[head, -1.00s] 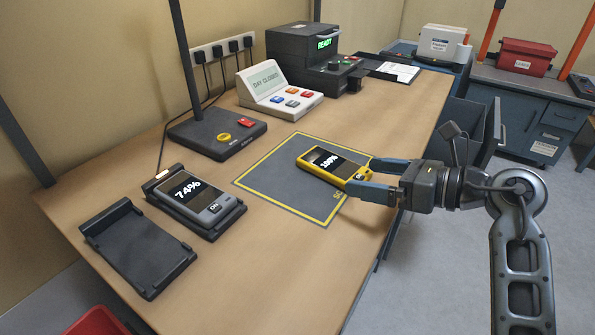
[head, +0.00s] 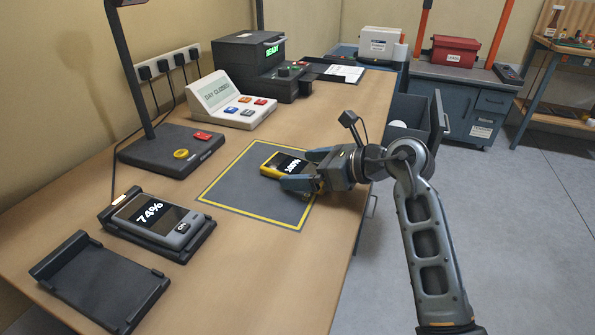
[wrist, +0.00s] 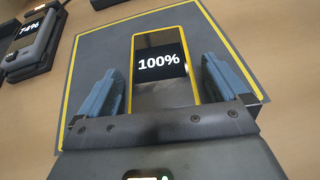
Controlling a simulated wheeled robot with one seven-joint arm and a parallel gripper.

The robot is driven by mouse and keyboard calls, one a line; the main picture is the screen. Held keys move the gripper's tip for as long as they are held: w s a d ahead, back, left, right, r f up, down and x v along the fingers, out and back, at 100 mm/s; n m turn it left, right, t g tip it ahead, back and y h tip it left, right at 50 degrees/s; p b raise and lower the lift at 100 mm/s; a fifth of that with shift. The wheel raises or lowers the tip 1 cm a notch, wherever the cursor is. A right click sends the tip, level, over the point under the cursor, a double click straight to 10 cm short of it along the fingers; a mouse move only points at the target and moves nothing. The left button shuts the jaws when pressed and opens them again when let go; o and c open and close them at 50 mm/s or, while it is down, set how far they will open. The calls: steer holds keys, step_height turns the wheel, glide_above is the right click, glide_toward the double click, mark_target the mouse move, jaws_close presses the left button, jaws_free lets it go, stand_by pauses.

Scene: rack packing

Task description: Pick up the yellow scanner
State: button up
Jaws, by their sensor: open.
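The yellow scanner (head: 275,166) lies flat on the grey mat (head: 229,188) with the yellow border, its screen reading 100%. It also shows in the wrist view (wrist: 164,92), between the two blue fingers of my gripper (wrist: 165,92). My gripper (head: 303,172) is open, with one finger on each side of the scanner's near end and a visible gap on both sides. The scanner's near end is hidden behind the gripper.
A grey scanner (head: 153,219) reading 74% sits in a charging cradle at the left. An empty black cradle (head: 98,284) is in front of it. A lamp-like stand (head: 172,150), a button console (head: 233,102) and a dark machine (head: 258,62) stand behind the mat.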

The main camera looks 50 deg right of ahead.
mark_target(307, 168)
steer(key=shift+w+f, duration=0.1)
steer(key=shift+w, duration=0.2)
steer(key=shift+c, duration=0.4)
steer(key=c, duration=1)
steer(key=shift+r, duration=0.65)
steer(key=r, duration=0.3)
steer(key=shift+s+d+r, duration=0.15)
steer(key=shift+d+r, duration=0.1)
steer(key=shift+d, duration=0.1)
steer(key=s+d+r, duration=0.1)
steer(key=d+r, duration=0.1)
steer(key=d, duration=0.1)
steer(key=s+d+r, duration=0.1)
steer(key=d+r, duration=0.1)
steer(key=d, duration=0.1)
steer(key=s+d+r, duration=0.2)
steer(key=d, duration=0.2)
steer(key=shift+r+p, duration=0.15)
steer(key=shift+p, duration=0.15)
